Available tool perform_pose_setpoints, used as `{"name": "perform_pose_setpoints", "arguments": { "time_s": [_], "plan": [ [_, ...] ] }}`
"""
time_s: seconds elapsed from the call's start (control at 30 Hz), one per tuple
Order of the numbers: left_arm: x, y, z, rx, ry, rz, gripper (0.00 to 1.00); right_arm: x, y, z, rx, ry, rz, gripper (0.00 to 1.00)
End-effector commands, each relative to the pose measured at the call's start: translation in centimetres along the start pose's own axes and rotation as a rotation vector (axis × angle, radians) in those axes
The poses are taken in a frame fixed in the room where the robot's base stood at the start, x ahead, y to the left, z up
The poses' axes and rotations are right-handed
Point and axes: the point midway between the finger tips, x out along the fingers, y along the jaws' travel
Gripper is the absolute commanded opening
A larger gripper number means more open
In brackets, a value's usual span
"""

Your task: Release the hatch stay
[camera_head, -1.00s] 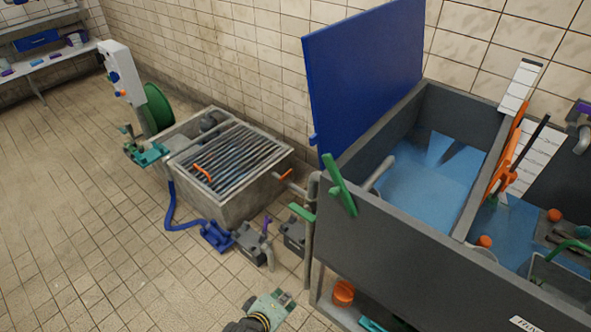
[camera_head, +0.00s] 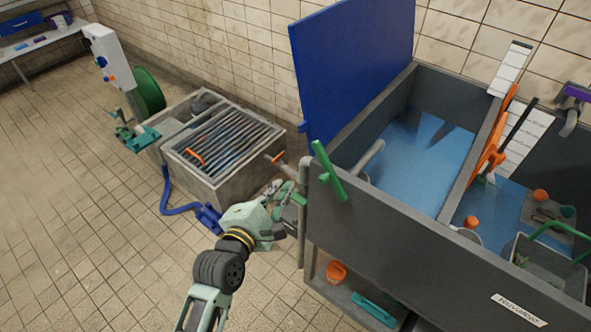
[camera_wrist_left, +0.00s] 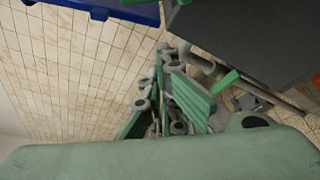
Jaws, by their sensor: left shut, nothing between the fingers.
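The blue hatch (camera_head: 352,75) stands raised at the back left of the dark grey tank (camera_head: 400,235). A small blue knob (camera_head: 304,127) sits on its lower left edge. I cannot make out a separate stay for certain. A green lever (camera_head: 328,170) sits tilted at the tank's front left corner. My left gripper (camera_head: 283,190) is shut and empty, left of this corner and below the hatch, apart from both. In the left wrist view its fingers (camera_wrist_left: 165,75) point up, with a blue edge (camera_wrist_left: 90,9) beyond them. My right gripper is not in view.
A grated concrete pit (camera_head: 215,150) with a small orange handle stands left of my gripper. A grey vertical pipe (camera_head: 303,215) runs beside the tank corner. An orange tool (camera_head: 492,145) leans in the tank.

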Motion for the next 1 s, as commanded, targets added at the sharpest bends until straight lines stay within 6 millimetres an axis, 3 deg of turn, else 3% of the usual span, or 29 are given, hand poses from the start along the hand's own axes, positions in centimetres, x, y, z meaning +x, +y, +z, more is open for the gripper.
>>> {"name": "perform_pose_setpoints", "arguments": {
  "time_s": [0.17,0.57,0.73,1.0],
  "plan": [
    [2.1,0.1,0.1,0.002,-0.001,0.000,0.00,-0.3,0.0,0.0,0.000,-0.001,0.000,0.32],
    [10.1,0.1,0.1,0.003,-0.001,0.000,0.00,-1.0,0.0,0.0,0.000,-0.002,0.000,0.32],
    [8.9,0.2,2.8,0.000,0.000,0.000,0.00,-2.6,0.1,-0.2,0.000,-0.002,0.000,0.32],
    [8.4,0.0,3.8,0.001,0.001,0.000,0.00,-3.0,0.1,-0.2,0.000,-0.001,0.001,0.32]
  ]
}}
